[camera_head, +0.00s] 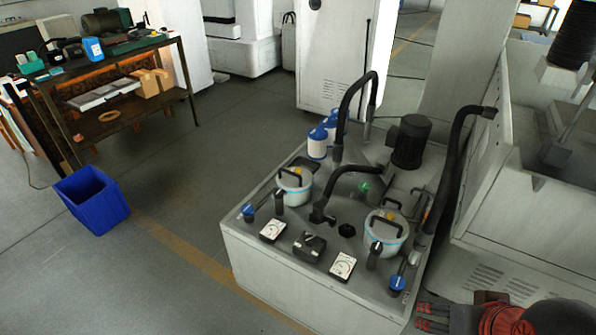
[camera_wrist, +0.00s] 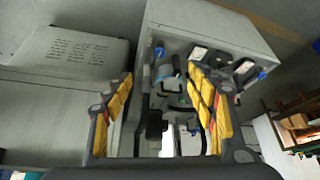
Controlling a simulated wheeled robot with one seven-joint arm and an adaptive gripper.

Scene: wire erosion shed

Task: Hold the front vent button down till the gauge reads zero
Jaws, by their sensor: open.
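A grey floor cabinet (camera_head: 290,270) carries two filter pots, a left one (camera_head: 294,188) and a right one (camera_head: 386,232). Two white dial gauges, the left (camera_head: 273,230) and the right (camera_head: 342,265), sit along its near edge; their readings are too small to tell. A blue knob stands near each pot, one left (camera_head: 248,210) and one right (camera_head: 397,284). I cannot tell which part is the front vent button. My gripper (camera_head: 421,316) is open and empty, right of the cabinet's near right corner. In the wrist view, the cabinet top shows beyond its yellow-padded fingers (camera_wrist: 162,88).
Black hoses (camera_head: 452,170) and a dark motor (camera_head: 410,142) rise at the cabinet's back and right. A large grey machine (camera_head: 520,230) stands close on the right. A blue bin (camera_head: 92,200) and a workbench (camera_head: 110,50) stand left. Floor between is clear.

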